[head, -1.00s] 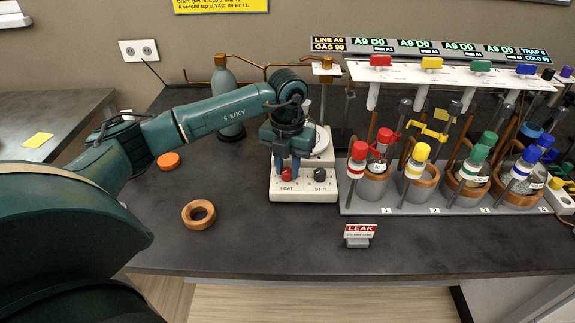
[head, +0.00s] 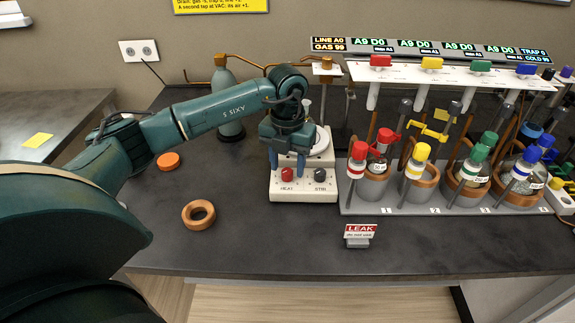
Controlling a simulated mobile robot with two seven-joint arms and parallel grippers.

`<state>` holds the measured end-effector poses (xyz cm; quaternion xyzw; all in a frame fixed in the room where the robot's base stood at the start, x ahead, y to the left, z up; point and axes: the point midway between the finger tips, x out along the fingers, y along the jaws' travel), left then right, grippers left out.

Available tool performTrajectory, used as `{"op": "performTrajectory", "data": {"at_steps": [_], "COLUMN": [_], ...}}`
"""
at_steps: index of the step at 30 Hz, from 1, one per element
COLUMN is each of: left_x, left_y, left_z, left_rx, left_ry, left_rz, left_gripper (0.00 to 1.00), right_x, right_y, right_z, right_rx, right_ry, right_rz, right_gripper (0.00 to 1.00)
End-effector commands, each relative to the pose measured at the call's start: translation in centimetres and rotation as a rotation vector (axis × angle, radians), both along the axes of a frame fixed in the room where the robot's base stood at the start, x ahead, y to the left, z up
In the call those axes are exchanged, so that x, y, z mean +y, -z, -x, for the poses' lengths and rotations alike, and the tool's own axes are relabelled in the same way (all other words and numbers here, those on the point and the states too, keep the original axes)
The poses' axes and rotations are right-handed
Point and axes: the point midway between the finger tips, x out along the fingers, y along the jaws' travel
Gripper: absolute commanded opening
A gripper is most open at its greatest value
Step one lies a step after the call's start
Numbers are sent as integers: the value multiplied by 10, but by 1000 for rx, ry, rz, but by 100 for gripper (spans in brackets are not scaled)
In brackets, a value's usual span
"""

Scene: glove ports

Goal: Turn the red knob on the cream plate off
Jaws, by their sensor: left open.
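The red knob (head: 287,174) is on the front of a cream hotplate (head: 303,193), above the label HEAT. A dark knob (head: 320,174) labelled STIR is to its right. My left gripper (head: 287,174) points down over the plate's front, its blue fingers apart on either side of the red knob. I cannot tell whether the fingers touch it. The knob's pointer is too small to read. The round white top of the plate is partly hidden behind my gripper. My right gripper is not in view.
A grey rack (head: 400,208) with several flasks and coloured caps stands right of the plate. A LEAK sign (head: 360,232) stands in front. A cork ring (head: 198,214) and an orange disc (head: 168,160) lie left. The front of the bench is mostly clear.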

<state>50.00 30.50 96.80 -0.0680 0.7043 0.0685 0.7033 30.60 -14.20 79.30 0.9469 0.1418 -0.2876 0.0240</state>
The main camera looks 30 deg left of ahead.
Motion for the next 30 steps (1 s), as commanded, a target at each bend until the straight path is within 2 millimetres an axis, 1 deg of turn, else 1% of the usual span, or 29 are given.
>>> {"op": "performTrajectory", "data": {"at_steps": [12,15,18,21,30], "left_x": [0,0,0,0,0], "left_y": [-88,-104,-115,-121,-123], "left_z": [-1,-1,-1,0,0], "left_rx": [-7,-6,-4,-2,-2], "left_ry": [-1,0,0,0,0], "left_rz": [2,2,1,2,1], "left_gripper": [46,46,46,46,46], "right_x": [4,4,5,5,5], "right_y": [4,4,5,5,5], "right_z": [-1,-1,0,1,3], "right_rx": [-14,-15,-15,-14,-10], "right_ry": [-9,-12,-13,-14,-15], "right_rz": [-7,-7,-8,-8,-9], "right_gripper": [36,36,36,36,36]}}
